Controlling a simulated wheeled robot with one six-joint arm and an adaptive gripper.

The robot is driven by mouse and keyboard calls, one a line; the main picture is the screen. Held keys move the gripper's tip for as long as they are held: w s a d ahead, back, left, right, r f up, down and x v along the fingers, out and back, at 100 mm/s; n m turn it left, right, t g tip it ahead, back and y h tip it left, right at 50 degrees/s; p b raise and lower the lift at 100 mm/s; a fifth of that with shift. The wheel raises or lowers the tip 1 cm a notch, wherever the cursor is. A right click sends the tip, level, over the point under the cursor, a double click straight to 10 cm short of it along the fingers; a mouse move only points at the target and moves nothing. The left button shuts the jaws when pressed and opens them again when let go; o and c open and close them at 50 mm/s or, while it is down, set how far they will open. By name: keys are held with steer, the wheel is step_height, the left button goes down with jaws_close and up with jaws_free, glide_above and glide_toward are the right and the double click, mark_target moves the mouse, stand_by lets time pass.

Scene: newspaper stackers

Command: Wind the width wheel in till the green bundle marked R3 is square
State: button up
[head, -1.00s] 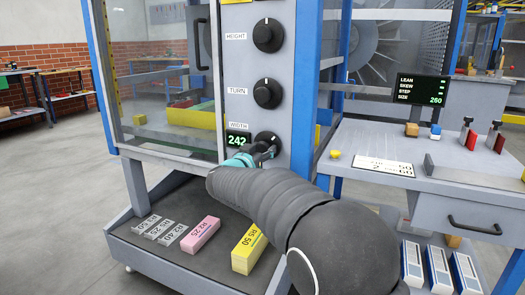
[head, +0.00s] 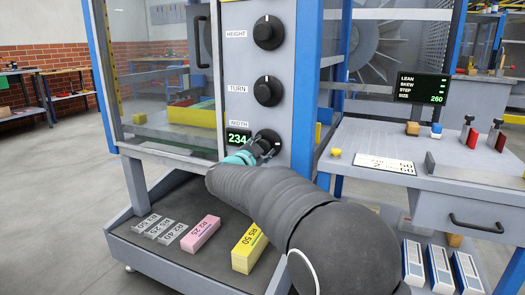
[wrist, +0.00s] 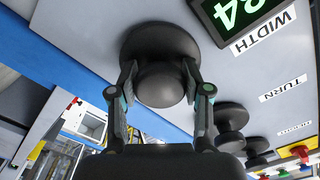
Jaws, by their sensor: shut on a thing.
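The black width wheel (head: 270,141) is the lowest of three knobs on the grey panel. My gripper (head: 258,148) is shut on it. In the wrist view, the two fingers (wrist: 162,95) sit on either side of the width wheel's grip (wrist: 161,84). The green readout (head: 238,138) beside the wheel shows 234.
The turn knob (head: 268,91) and height knob (head: 268,32) are above. A pink R2 25 block (head: 201,233) and a yellow R5 50 block (head: 249,249) lie on the lower shelf. A screen (head: 422,88) at right shows LEAN, SKEW, STEP and SIZE 260.

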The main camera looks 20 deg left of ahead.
steer(key=m+b, duration=0.3)
steer(key=m, duration=0.3)
steer(key=shift+m, duration=0.3)
steer(key=m+b, duration=0.2)
steer(key=m, duration=0.2)
steer(key=shift+m+b, duration=0.3)
steer(key=shift+m, duration=0.4)
steer(key=o, duration=1.2)
steer(key=shift+c, duration=0.2)
steer(key=shift+r, duration=0.1)
steer(key=shift+s, duration=0.1)
steer(key=s+a, duration=0.1)
steer(key=s, duration=1)
steer(key=shift+s, duration=0.4)
